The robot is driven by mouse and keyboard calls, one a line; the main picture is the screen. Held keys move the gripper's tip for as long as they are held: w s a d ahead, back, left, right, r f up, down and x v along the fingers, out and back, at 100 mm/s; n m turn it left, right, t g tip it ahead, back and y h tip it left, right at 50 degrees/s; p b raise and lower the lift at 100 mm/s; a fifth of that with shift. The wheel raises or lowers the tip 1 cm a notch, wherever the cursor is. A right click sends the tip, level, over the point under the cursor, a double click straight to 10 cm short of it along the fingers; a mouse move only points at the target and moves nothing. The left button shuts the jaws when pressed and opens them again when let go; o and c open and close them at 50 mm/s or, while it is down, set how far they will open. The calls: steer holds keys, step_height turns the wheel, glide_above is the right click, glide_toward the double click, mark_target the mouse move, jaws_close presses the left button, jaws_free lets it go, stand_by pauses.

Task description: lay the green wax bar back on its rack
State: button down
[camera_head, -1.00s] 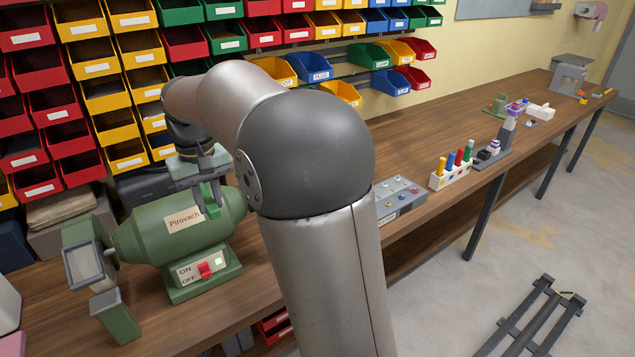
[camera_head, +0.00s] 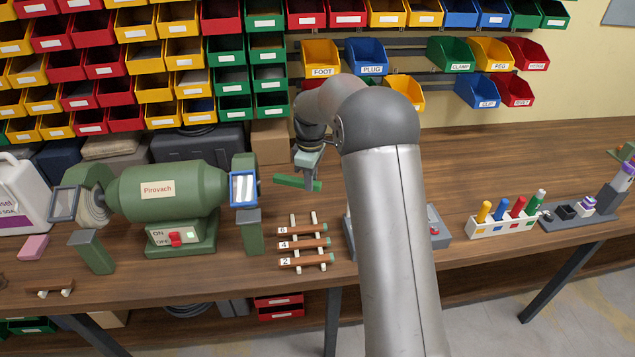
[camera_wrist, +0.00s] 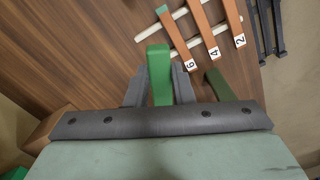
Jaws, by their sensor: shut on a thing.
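The green wax bar (camera_head: 288,181) is in my gripper (camera_head: 310,178), held above the table to the right of the grinder. In the wrist view the bar (camera_wrist: 159,70) stands between the two dark fingers of my gripper (camera_wrist: 160,88), its free end pointing up the picture. My gripper is shut on it. A small brown piece with two white pegs (camera_head: 50,292) lies at the table's front left; I cannot tell if it is the bar's rack. A white-railed rack (camera_head: 314,218) holds brown bars numbered 6, 4 and 2, below my gripper in the head view.
The green grinder (camera_head: 190,190) stands left of my gripper, with a guard and a post (camera_head: 251,232) on its near side. A grey box (camera_head: 440,235) is partly behind my arm. A pen holder (camera_head: 505,222) stands to the right. Bins (camera_head: 370,58) line the wall behind.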

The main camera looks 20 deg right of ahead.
steer(key=shift+w+d+f+n+b, duration=0.15)
steer(key=shift+w+f+n+b, duration=0.55)
steer(key=shift+f, duration=1.65)
steer(key=shift+w+d+f+n+b, duration=0.35)
steer(key=shift+f+n, duration=0.7)
steer(key=shift+f, duration=1.35)
steer(key=shift+w+f+n+b, duration=0.45)
steer(key=shift+f+n+b, duration=0.35)
steer(key=shift+f, duration=1.55)
steer(key=c, duration=1.2)
jaws_free()
steer(key=shift+o, duration=0.2)
steer(key=shift+r, duration=0.15)
step_height(320, 180, up, 17)
steer(key=b, duration=0.2)
